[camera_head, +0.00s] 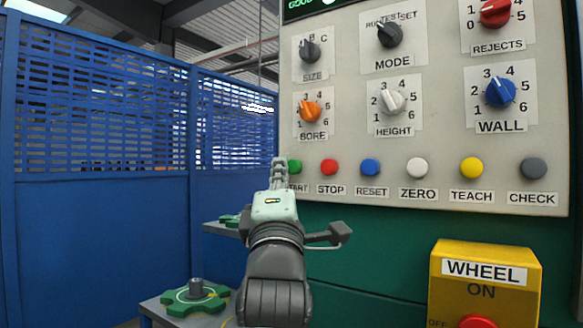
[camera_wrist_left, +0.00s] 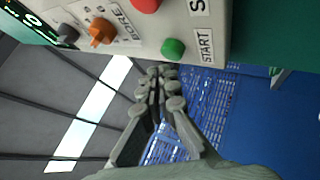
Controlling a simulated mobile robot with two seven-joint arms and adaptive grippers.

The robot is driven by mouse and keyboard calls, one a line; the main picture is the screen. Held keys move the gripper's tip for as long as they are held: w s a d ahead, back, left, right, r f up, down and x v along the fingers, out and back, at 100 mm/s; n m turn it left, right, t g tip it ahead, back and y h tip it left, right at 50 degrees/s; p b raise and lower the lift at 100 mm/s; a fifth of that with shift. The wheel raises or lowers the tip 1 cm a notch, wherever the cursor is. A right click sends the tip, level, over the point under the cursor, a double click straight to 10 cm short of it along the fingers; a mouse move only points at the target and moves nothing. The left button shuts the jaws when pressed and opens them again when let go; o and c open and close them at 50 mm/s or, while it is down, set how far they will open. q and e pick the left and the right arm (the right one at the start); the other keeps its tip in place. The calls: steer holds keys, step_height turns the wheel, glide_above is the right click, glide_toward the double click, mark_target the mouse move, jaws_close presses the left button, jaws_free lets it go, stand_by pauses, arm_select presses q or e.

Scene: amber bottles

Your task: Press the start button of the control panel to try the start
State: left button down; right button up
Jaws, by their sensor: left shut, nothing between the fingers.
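The control panel (camera_head: 450,110) is a light grey board with labelled knobs above a row of coloured buttons. The green start button (camera_head: 295,166) is at the left end of that row, its label partly hidden by my gripper. In the left wrist view the green start button (camera_wrist_left: 173,48) shows whole, beside its START label (camera_wrist_left: 206,46). My left gripper (camera_head: 280,163) is shut and empty, its fingertips by the start button in the head view. In the wrist view the fingertips (camera_wrist_left: 162,72) are just short of the button, with a small gap in the picture. My right gripper is not in view.
The red stop button (camera_head: 329,167) is just right of the start button, then the blue reset button (camera_head: 371,167). A yellow WHEEL box (camera_head: 485,290) is at lower right. Green gear parts (camera_head: 195,296) lie on a grey stand. Blue partitions (camera_head: 100,230) fill the left.

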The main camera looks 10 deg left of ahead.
arm_select(q)
steer(key=shift+w, duration=0.1)
steer(key=shift+w+d, duration=0.15)
steer(key=shift+w, duration=0.2)
steer(key=shift+w, duration=0.1)
stand_by(0.4)
steer(key=shift+w+d, duration=0.15)
steer(key=shift+w, duration=0.15)
stand_by(0.3)
stand_by(0.4)
steer(key=shift+s+a, duration=0.3)
steer(key=shift+s, duration=0.5)
